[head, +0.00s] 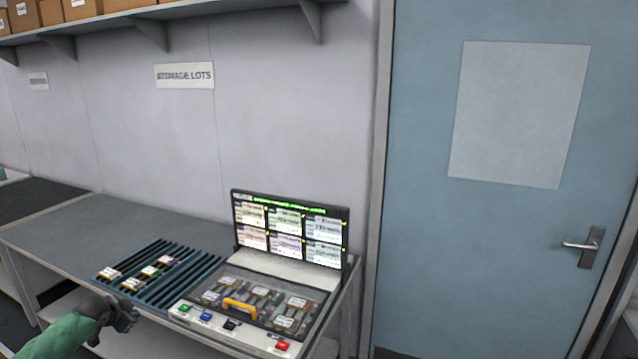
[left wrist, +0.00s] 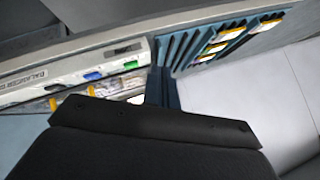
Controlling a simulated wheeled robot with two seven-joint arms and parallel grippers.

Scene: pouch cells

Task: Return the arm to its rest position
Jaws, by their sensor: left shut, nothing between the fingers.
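My left gripper (head: 126,312) is in the lower left of the head view, at the end of a green arm, by the front edge of the bench. It is shut with nothing held. My right gripper is in neither view.
A tester box (head: 233,322) with coloured buttons, a clear lid with a yellow handle (head: 240,308) and an upright screen (head: 290,225) stands at the bench's right end. The bench (head: 110,228) is bare behind the rack. A blue door (head: 490,260) is at right.

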